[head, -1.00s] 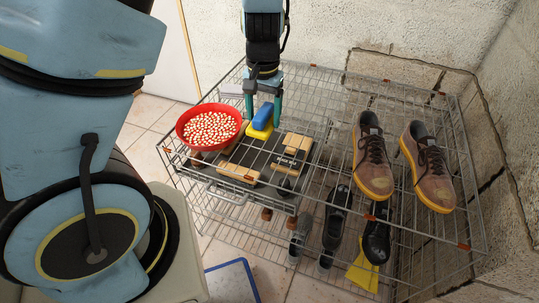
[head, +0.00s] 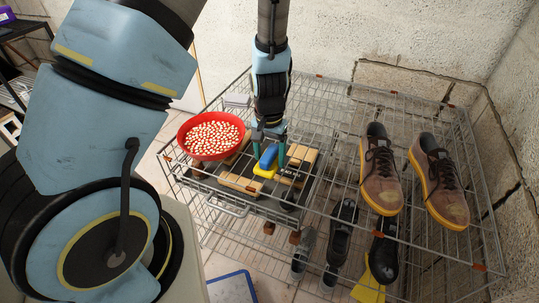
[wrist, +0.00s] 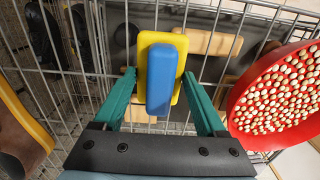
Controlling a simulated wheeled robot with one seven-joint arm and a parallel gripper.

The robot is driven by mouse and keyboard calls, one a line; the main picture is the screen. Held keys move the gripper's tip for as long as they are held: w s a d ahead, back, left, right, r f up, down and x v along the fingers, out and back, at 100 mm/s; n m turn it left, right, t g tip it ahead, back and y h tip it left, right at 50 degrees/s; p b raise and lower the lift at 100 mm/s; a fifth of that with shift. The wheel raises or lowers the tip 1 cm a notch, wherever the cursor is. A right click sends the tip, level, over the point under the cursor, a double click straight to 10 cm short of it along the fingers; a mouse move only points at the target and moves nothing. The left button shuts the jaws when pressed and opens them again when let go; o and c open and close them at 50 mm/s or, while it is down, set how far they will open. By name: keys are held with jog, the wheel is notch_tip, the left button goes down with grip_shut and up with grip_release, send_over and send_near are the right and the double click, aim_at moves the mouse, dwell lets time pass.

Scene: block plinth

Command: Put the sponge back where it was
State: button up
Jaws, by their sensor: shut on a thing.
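The sponge, a blue block on a yellow layer (head: 265,172), is between the fingers of my gripper (head: 269,150), over the dark board with wooden blocks. In the wrist view the sponge (wrist: 162,75) stands upright in the picture between the two green fingers of my gripper (wrist: 162,98), blue face towards the camera. My gripper is shut on it. I cannot tell whether its underside touches the board.
A red bowl (head: 183,140) of pale beans stands just left of my gripper. Wooden blocks (head: 240,183) lie close around the sponge. A pair of brown shoes (head: 381,185) stands on the right of the wire rack (head: 330,130). Dark shoes (head: 342,230) are lower down.

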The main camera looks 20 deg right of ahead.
aim_at(269, 152)
jog(key=o, duration=1.5)
jog(key=shift+f, duration=0.1)
jog(key=shift+o, duration=0.2)
notch_tip(269, 152, up, 12)
jog(key=p, duration=0.1)
jog(key=a+r+n, duration=0.3)
jog(key=a+r, duration=0.1)
jog(key=a, duration=0.8)
jog(key=w+a+r+n+t, duration=0.1)
jog(key=a+r+n, duration=0.3)
jog(key=a, duration=0.9)
jog(key=shift+a+r+t, duration=0.2)
jog(key=shift+r+t, duration=0.1)
jog(key=shift+r, duration=0.1)
jog(key=shift+w, duration=0.15)
